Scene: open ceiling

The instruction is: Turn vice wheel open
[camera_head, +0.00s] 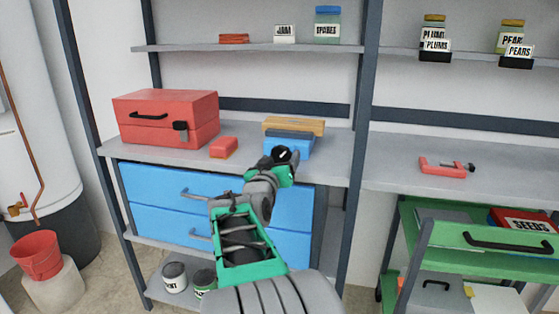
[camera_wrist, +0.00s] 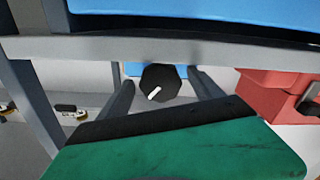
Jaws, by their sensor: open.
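The blue vice (camera_head: 290,146) sits on the workbench, with a wooden block (camera_head: 294,125) along its top. Its black wheel (camera_head: 281,155) faces me and is partly covered by my gripper in the head view. In the wrist view, which looks upside down, the wheel (camera_wrist: 158,83) is a dark knob with a short white mark on its face. Part of the blue vice body (camera_wrist: 133,69) shows behind it. My gripper (camera_wrist: 160,88) is open, with one grey finger on each side of the wheel in the picture. I cannot tell whether the fingers touch it.
A red toolbox (camera_head: 166,118) and a small red-orange block (camera_head: 224,147) stand left of the vice. Blue drawers (camera_head: 160,190) sit below the bench edge. A red clamp (camera_head: 443,168) lies on the right bench. A green cart (camera_head: 480,238) stands at the lower right.

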